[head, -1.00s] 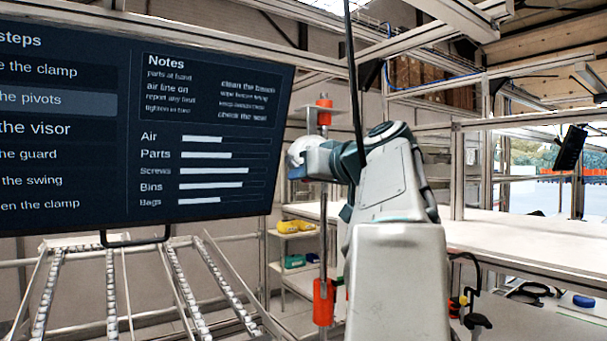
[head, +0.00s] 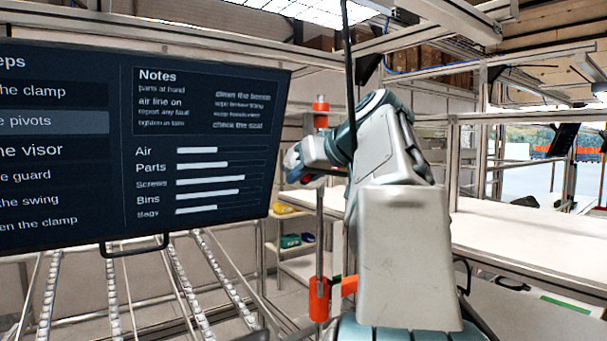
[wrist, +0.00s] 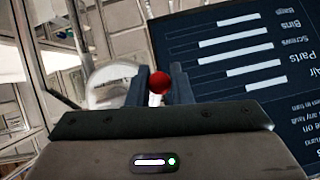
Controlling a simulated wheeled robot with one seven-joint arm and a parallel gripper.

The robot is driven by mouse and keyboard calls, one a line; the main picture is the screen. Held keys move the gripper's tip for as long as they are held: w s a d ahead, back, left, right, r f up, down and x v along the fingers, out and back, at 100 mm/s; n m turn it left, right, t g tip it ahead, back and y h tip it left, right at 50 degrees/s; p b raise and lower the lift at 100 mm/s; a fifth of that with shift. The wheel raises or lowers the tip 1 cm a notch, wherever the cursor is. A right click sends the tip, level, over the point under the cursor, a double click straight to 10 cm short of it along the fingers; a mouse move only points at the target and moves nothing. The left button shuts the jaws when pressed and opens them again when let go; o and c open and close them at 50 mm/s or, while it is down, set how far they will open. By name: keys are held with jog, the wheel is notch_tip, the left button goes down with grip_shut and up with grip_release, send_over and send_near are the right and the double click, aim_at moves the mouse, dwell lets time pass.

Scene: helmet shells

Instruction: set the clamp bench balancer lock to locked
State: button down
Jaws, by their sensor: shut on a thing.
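A red ball knob (wrist: 158,82) on a short pale stem sits between the two dark fingers of my gripper (wrist: 157,88) in the wrist view. The fingers are shut on it. In the head view my gripper (head: 293,166) is beside a vertical grey post (head: 320,228), right of the screen; my own wrist hides most of the fingers. The post carries an orange collar (head: 320,112) near its top and a larger orange block (head: 319,299) lower down. I cannot read any lock marking, nor tell which position the lock is in.
A large dark screen (head: 200,150) fills the left. Roller rails (head: 112,290) lie below it. A black cable (head: 348,50) hangs in front of my arm. A white bench (head: 510,232) at the right has a mostly bare top. A shelf with coloured parts (head: 290,241) stands behind the post.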

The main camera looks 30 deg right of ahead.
jog(key=c, duration=1.3)
grip_release()
jog(key=b+v, duration=0.1)
jog(key=v, duration=1.2)
jog(key=shift+s+r, duration=0.3)
